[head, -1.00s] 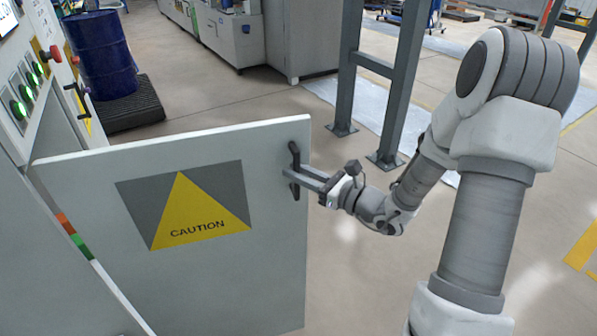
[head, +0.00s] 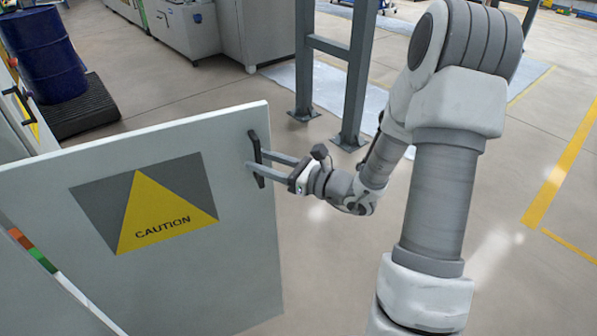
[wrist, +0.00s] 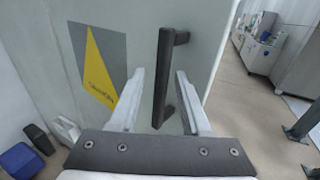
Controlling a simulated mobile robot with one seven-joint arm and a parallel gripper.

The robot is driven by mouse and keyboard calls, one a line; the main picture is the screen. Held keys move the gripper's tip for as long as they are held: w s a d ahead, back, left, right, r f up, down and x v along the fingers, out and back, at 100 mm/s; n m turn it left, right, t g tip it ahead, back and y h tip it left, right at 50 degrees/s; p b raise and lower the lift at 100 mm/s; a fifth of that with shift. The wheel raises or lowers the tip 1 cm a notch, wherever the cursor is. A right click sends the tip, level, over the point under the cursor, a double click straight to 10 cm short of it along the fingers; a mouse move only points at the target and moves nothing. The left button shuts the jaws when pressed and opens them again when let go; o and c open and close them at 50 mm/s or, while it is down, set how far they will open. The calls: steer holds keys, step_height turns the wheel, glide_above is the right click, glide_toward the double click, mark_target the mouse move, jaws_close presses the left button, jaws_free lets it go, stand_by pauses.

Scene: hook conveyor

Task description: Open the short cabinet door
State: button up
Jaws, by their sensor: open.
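The short cabinet door (head: 240,220) is a light grey panel with a yellow and grey CAUTION sign (head: 150,205). It stands swung wide open from the cabinet at the left. Its black bar handle (head: 256,158) is upright near the door's free edge. My gripper (head: 257,169) is at the handle with its fingers apart. In the wrist view the handle (wrist: 163,75) stands between the two open fingers (wrist: 158,103), with gaps on both sides. The door (wrist: 150,25) fills much of that view.
A dark blue drum (head: 42,60) on a black ribbed pallet (head: 85,110) stands behind the door. A grey metal post frame (head: 355,75) rises behind my arm. Grey cabinets (head: 190,30) line the back. The floor at the right is clear.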

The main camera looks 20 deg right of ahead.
steer(key=b+v, duration=0.1)
steer(key=v, duration=1.5)
steer(key=shift+a, duration=0.15)
